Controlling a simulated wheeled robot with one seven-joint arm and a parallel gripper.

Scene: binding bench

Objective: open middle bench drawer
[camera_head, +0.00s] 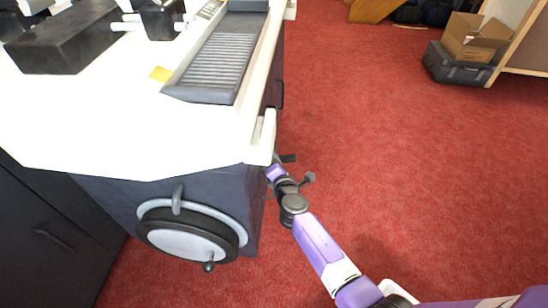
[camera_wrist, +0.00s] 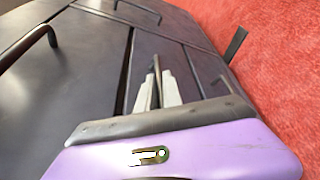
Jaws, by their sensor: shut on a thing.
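The bench (camera_head: 180,195) has dark drawer fronts on its right side, seen edge-on in the head view. In the wrist view, the middle drawer front (camera_wrist: 145,60) lies between two dark seams and has a thin bar handle (camera_wrist: 155,68). My gripper (camera_wrist: 160,84) has its pale fingers on both sides of this handle and is shut on it. The front looks about flush with its neighbours; I cannot tell any small gap. In the head view my wrist is against the bench's right side, below the white top's edge, and the fingertips are hidden.
Neighbouring fronts carry bar handles, one at the left (camera_wrist: 32,48) and one at the top (camera_wrist: 138,9). A round handwheel (camera_head: 190,235) is on the bench's near end. Red carpet (camera_head: 390,150) to the right is clear. A cardboard box (camera_head: 472,40) stands far off.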

